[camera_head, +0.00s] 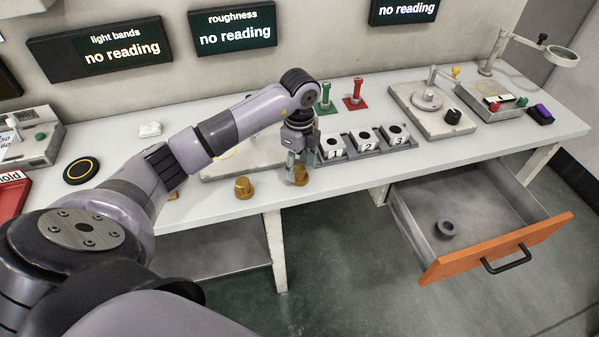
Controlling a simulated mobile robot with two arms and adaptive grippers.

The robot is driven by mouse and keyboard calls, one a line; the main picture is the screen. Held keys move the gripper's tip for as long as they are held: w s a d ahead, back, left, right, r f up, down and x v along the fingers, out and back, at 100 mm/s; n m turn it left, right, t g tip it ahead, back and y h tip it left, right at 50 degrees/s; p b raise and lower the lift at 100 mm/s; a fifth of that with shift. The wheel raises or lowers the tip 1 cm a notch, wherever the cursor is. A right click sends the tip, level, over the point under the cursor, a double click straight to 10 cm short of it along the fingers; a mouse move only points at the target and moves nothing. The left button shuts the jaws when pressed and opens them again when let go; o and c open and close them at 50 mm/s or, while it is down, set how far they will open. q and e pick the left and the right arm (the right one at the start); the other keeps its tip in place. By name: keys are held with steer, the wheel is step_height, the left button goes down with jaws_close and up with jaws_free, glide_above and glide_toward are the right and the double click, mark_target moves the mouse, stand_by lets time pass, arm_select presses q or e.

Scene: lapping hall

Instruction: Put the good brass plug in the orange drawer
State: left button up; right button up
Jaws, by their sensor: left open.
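Two brass plugs stand near the front edge of the bench. One brass plug (243,188) stands alone. The other brass plug (301,178) is to its right, directly at my left gripper (297,173). My left gripper points down with its fingers open at this plug and partly hides it; I cannot tell whether they touch it. Nothing visible marks which plug is good. The orange drawer (500,248) is pulled out below the bench at the right. A dark grey ring-shaped part (446,229) lies inside it. My right gripper is not in view.
Numbered blocks 1, 2 and 3 (366,141) sit right of my left gripper. Green (325,96) and red (355,94) handled tools stand behind them. Instruments (430,108) fill the bench's right. The wall displays (233,28) read "no reading". The drawer floor is mostly clear.

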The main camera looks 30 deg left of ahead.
arm_select(q)
steer(key=shift+f, duration=0.9)
jaws_close()
